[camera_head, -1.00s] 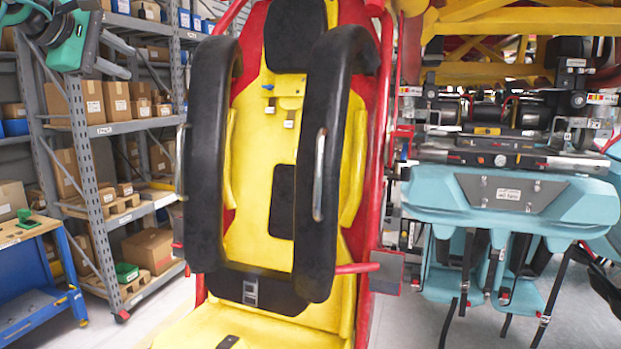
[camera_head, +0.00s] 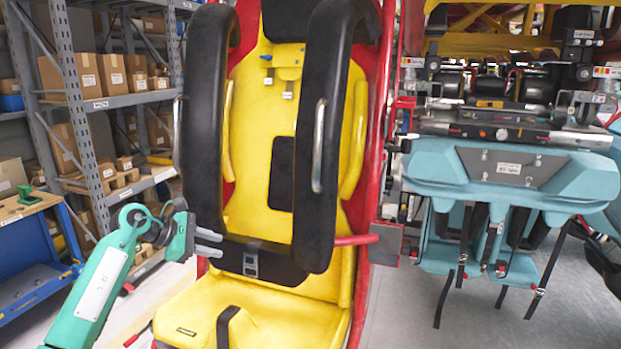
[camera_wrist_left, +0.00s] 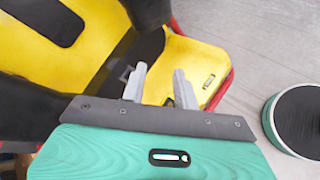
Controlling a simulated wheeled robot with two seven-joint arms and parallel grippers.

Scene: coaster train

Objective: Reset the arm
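My left arm, green and grey, comes in from the lower left in the head view. My left gripper (camera_head: 208,243) is at the left side of the yellow coaster seat (camera_head: 262,150), beside the lower end of the black padded restraint (camera_head: 322,170). In the left wrist view the two grey fingers of the left gripper (camera_wrist_left: 160,88) stand apart with nothing between them. The yellow seat (camera_wrist_left: 185,60) lies beyond them. Whether the fingers touch the restraint cannot be told. My right gripper is not in view.
Grey shelves (camera_head: 125,103) with cardboard boxes stand at the left. A blue workbench (camera_head: 35,250) is at the lower left. Light-blue seat parts (camera_head: 510,180) and the train's mechanism are at the right. Grey floor is open between the workbench and the seat.

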